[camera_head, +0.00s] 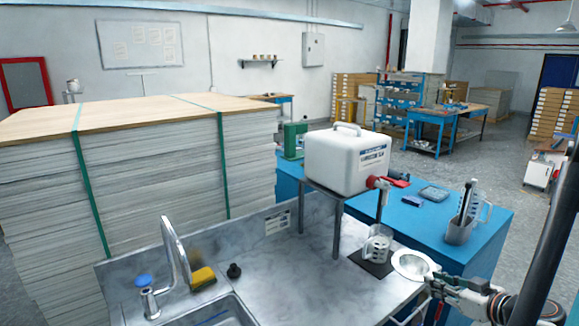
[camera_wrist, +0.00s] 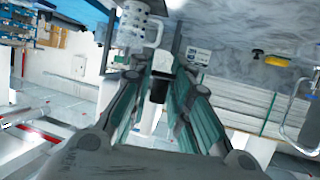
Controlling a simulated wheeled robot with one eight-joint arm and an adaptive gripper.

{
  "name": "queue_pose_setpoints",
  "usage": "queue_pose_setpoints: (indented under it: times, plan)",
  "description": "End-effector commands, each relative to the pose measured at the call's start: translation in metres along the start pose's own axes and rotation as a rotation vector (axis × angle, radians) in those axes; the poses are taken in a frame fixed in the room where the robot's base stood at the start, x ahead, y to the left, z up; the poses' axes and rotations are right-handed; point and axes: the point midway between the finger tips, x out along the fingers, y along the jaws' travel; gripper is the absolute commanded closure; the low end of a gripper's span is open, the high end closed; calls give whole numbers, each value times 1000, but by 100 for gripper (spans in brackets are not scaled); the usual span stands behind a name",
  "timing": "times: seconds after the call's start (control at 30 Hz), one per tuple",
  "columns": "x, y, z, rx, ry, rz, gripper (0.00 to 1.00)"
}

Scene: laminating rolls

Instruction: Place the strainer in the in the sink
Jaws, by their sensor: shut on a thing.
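My gripper (camera_head: 438,283) is at the lower right of the head view, above the right end of the metal counter. It is shut on the strainer (camera_head: 413,264), a pale round bowl tilted toward the camera. In the wrist view, the fingers (camera_wrist: 158,95) close around a dark piece (camera_wrist: 159,89), with a pale part beyond it; the strainer's full shape is hard to make out there. The sink (camera_head: 215,311) is at the bottom left of the head view, cut off by the frame edge, well left of my gripper. A curved metal tap (camera_head: 172,255) stands behind it.
A perforated pale mug (camera_head: 378,246) stands on a black mat below a white canister (camera_head: 347,160) on a metal stand. A yellow sponge (camera_head: 203,278) and black stopper (camera_head: 234,270) are near the sink. Clear counter (camera_head: 300,285) lies between sink and mat.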

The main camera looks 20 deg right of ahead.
Motion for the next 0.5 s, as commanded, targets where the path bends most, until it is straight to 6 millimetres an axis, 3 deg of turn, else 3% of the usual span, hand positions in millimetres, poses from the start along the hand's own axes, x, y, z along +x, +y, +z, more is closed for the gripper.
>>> queue_pose_setpoints:
  times: [0.2,0.5]
  plan:
    - [56,-53,-28,-20,1,-47,100]
    - [114,-134,-64,-43,2,-102,100]
